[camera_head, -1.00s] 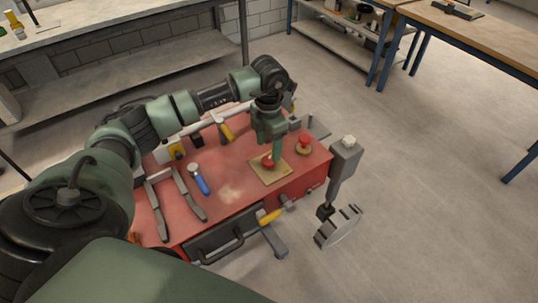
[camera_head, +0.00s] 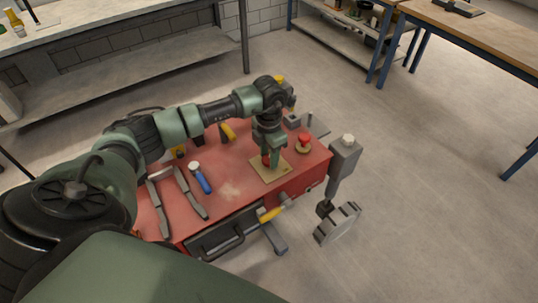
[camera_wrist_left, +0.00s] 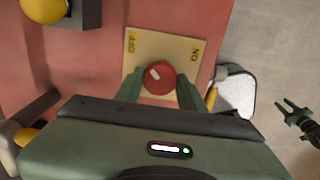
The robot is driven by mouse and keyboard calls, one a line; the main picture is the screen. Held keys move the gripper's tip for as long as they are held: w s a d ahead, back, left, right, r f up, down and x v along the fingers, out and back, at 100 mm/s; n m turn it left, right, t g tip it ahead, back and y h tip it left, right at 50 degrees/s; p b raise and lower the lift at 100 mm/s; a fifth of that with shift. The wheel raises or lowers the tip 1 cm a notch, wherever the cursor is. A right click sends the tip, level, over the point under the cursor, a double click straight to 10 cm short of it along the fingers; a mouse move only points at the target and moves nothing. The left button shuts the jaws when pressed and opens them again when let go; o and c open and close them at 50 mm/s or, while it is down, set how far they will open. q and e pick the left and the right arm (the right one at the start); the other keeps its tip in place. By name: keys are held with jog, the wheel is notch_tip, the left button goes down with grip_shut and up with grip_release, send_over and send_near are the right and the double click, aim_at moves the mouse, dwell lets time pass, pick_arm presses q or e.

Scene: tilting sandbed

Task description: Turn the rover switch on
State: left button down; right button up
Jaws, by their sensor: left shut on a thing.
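The red round knob (camera_wrist_left: 159,77) sits on a tan plate (camera_wrist_left: 134,46) marked OFF at the left and ON at the right in the left wrist view. A white mark on the knob points up and left, toward OFF. My left gripper (camera_head: 270,162) points down over the plate (camera_head: 272,174) on the red rover top and is shut on the knob, a finger on each side. The knob is mostly hidden in the head view. My right gripper (camera_wrist_left: 296,108) seems to show small at the right edge of the left wrist view, prongs apart and empty.
A red mushroom button (camera_head: 304,140) stands right of the plate. A blue-handled tool (camera_head: 201,178) lies on the rover top (camera_head: 232,190). A grey post (camera_head: 343,160) stands at the right corner, with a wheel (camera_head: 338,224) below. Floor right of the rover is clear.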

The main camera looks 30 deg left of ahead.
pick_arm(q)
jog(key=shift+f+m+b, duration=0.15)
jog(key=shift+m+b, duration=0.65)
jog(key=shift+b, duration=0.3)
jog(key=m+b, duration=1)
jog(key=m, duration=0.1)
jog(key=shift+m, duration=0.4)
jog(key=shift+r+m+b, duration=0.2)
jog(key=shift+m+b, duration=0.95)
jog(key=shift+m, duration=1.05)
jog(key=c, duration=0.9)
grip_release()
jog(key=shift+o, duration=0.2)
jog(key=shift+r, duration=0.1)
